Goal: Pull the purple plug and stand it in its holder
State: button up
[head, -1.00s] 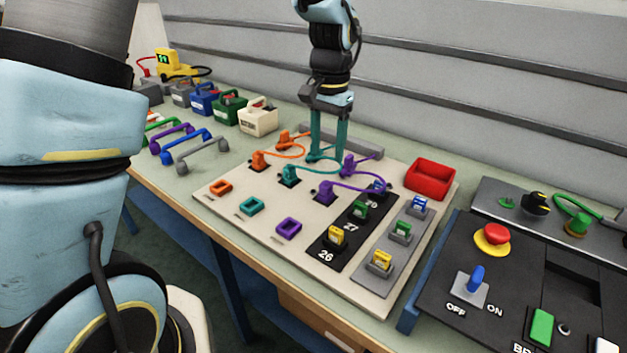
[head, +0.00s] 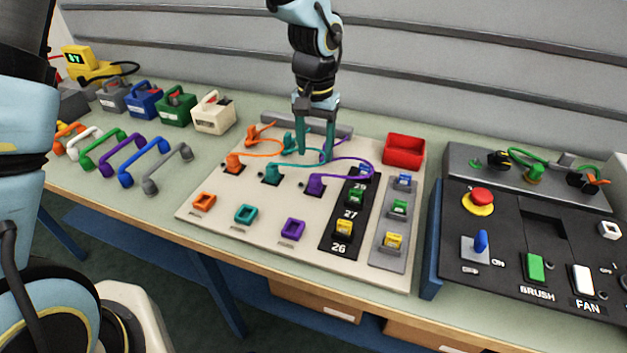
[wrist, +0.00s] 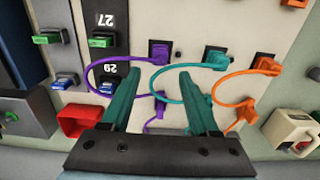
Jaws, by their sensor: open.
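The purple plug (head: 315,185) sits upright in the near row of the beige board, with a purple cable looping right from it. In the wrist view the plug (wrist: 160,50) is in its dark socket, ahead of my fingertips. The purple holder (head: 293,229) is an empty square ring at the board's front, out of the wrist view. My gripper (head: 317,158) is open and empty, pointing down above the board's back part, behind the near purple plug. Between its fingers the wrist view shows the purple cable's other end (wrist: 157,108).
A teal plug (head: 272,174) and an orange plug (head: 234,162) stand left of the purple one, their cables near my fingers. Teal (head: 246,214) and orange (head: 204,201) holders are empty. A red bin (head: 404,152) stands at the back right, a black control panel (head: 530,230) beyond.

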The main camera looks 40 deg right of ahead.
aim_at(315, 176)
jog(key=shift+f, duration=0.1)
notch_tip(315, 176, down, 9)
jog(key=b, duration=0.6)
dwell(1.1)
grip_shut()
dwell(0.3)
dwell(0.8)
jog(key=o, duration=0.6)
grip_release()
notch_tip(315, 176, up, 11)
jog(key=shift+b, duration=1.2)
